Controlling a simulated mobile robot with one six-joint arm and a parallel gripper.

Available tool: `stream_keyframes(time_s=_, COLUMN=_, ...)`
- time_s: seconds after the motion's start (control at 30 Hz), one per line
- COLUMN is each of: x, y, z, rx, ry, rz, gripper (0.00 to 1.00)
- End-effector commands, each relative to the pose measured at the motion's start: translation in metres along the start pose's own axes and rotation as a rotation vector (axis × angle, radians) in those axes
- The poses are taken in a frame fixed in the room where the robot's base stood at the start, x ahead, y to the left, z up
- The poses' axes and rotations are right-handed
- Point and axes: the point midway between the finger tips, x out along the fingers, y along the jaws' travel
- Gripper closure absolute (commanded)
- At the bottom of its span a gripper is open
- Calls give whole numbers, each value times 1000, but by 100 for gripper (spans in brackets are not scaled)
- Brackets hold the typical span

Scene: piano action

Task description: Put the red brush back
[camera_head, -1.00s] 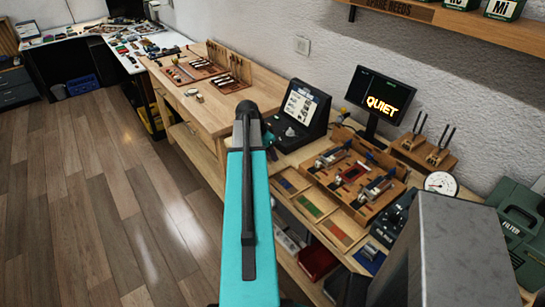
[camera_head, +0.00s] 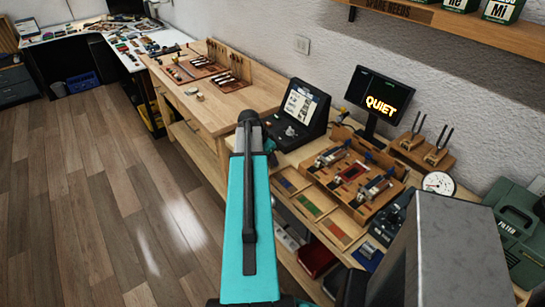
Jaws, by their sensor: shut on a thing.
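I cannot make out a red brush anywhere in this view. My teal arm rises up the middle of the picture and ends in a dark joint in front of the workbench. My gripper does not show; it is hidden behind or beyond the arm. A wooden fixture tray (camera_head: 334,197) with metal mechanisms and a small red patch in its middle stands on the near bench to the right of the arm.
A wooden bench (camera_head: 222,107) holding tool mats stands behind the arm. A dark tablet stand (camera_head: 302,110), a monitor reading QUIET (camera_head: 381,96), a pliers rack (camera_head: 425,152), a dial gauge (camera_head: 438,184) and a green case (camera_head: 515,238) line the wall. The floor (camera_head: 90,210) at left is clear.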

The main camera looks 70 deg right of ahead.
Motion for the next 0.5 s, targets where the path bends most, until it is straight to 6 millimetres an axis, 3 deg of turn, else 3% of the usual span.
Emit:
stream_keyframes(time_s=0.47, x=5, y=0, z=2, rx=0, ry=0, rz=0, gripper=100)
stream_keyframes(time_s=0.5, x=4, y=0, z=2, rx=0, ry=0, rz=0, gripper=82)
